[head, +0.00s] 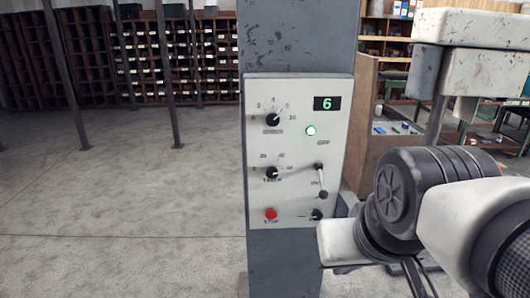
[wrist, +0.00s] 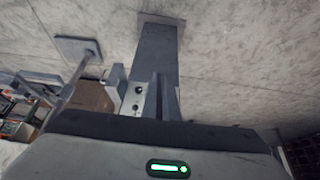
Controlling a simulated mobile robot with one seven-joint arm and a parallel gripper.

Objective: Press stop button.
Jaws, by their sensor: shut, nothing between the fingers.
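The stop button (head: 270,213) is a small red round knob at the lower left of a pale control panel (head: 256,140), with the label STOP under it. The panel is on a grey column (head: 298,40). My gripper (wrist: 161,78) shows in the wrist view with its two grey fingers together and nothing between them. Part of the panel (wrist: 126,104) with two dark knobs shows just left of the fingers; the red button cannot be made out there. In the head view my arm is to the right of the panel, apart from the stop button, and the fingertips cannot be made out.
The panel also bears two dials (head: 272,120), a lit green lamp (head: 310,130), a display (head: 327,104) reading 6, a lever (head: 321,182) marked ON and a small lower-right knob (head: 317,214). Open floor (head: 130,200) lies left of the column. Shelves stand behind.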

